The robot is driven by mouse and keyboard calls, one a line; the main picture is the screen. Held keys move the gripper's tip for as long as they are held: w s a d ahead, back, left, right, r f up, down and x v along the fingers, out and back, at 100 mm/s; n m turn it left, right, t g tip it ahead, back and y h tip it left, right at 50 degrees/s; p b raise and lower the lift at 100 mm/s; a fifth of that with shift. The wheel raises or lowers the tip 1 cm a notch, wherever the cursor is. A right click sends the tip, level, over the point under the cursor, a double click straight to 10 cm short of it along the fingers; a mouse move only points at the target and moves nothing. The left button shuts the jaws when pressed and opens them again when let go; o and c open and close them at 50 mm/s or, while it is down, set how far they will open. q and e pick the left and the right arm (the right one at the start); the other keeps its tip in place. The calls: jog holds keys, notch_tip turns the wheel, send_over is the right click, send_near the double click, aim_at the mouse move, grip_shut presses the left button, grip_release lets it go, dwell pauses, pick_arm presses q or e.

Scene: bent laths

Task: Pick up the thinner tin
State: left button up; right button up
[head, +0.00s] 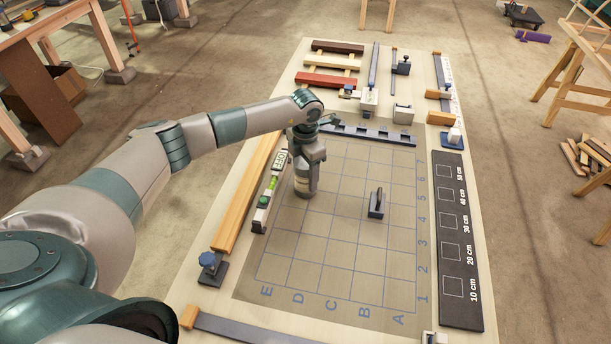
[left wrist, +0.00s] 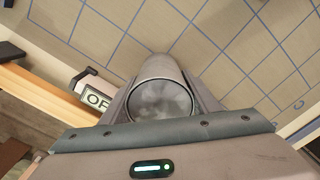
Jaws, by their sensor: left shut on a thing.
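My left gripper (head: 306,172) points down over the gridded mat (head: 340,262), near its upper left. It is shut on a tin (head: 302,188), a small pale cylinder with a darker lower part. In the left wrist view the round grey top of the tin (left wrist: 160,103) shows between the fingers (left wrist: 160,92). The tin is upright. I cannot tell whether its base touches the mat. No second tin shows to compare its thickness. My right gripper is not in view.
A level with a green vial (head: 268,190) stands close left of the tin, beside a wooden lath (head: 245,195). A dark block with an upright handle (head: 376,205) stands on the mat to the right. Clamps and a dark slotted rail (head: 370,133) lie beyond. The mat's front is clear.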

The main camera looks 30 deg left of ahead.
aim_at(305, 164)
pick_arm(q)
jog(key=shift+r, duration=0.1)
jog(key=shift+r+b, duration=0.65)
jog(key=shift+r, duration=0.05)
notch_tip(305, 164, up, 2)
jog(key=shift+r+b, duration=0.15)
jog(key=shift+b, duration=0.7)
jog(key=w+d+r+b, duration=0.5)
jog(key=d+r, duration=0.2)
jog(key=d, duration=0.3)
jog(key=shift+w+d+r, duration=0.15)
jog(key=shift+w, duration=0.1)
